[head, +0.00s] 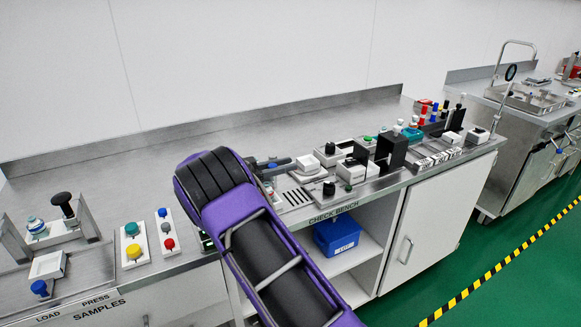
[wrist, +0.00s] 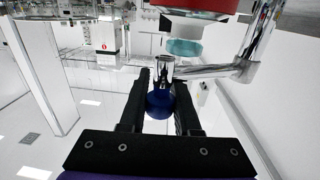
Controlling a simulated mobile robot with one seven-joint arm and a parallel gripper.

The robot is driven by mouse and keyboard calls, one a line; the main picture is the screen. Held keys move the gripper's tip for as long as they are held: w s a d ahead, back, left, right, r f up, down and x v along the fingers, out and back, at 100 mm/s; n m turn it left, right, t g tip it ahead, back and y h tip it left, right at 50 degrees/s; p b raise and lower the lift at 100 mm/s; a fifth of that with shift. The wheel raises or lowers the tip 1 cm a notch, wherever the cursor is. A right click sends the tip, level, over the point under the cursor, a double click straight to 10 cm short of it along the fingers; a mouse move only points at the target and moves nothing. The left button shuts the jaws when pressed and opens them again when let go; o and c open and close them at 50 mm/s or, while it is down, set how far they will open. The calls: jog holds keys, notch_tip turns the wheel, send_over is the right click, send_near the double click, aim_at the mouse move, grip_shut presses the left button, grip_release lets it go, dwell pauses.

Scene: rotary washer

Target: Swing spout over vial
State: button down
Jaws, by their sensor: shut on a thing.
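In the wrist view my gripper (wrist: 162,84) has its two black fingers on either side of a dark blue knob (wrist: 159,103), and is shut on it. A chrome spout arm (wrist: 205,71) runs from above the knob to a chrome post (wrist: 252,55) on the right. A pale teal, glassy piece (wrist: 184,47) sits under a red and dark round part (wrist: 195,8), beyond the spout arm. I cannot tell for sure whether this piece is the vial. In the head view my purple arm hides the gripper and the spout.
The steel bench (head: 140,149) holds a button panel (head: 133,246) at left and several small devices right of my arm. A black block (head: 391,151) stands among them. A blue bin (head: 337,236) sits on the shelf below. The bench's rear strip is clear.

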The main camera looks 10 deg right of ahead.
jog(key=shift+a+m+g, duration=0.3)
jog(key=shift+m+g, duration=0.1)
jog(key=shift+g, duration=0.2)
jog(key=shift+r, duration=0.1)
jog(key=c, duration=0.6)
grip_release()
notch_tip(320, 180, up, 10)
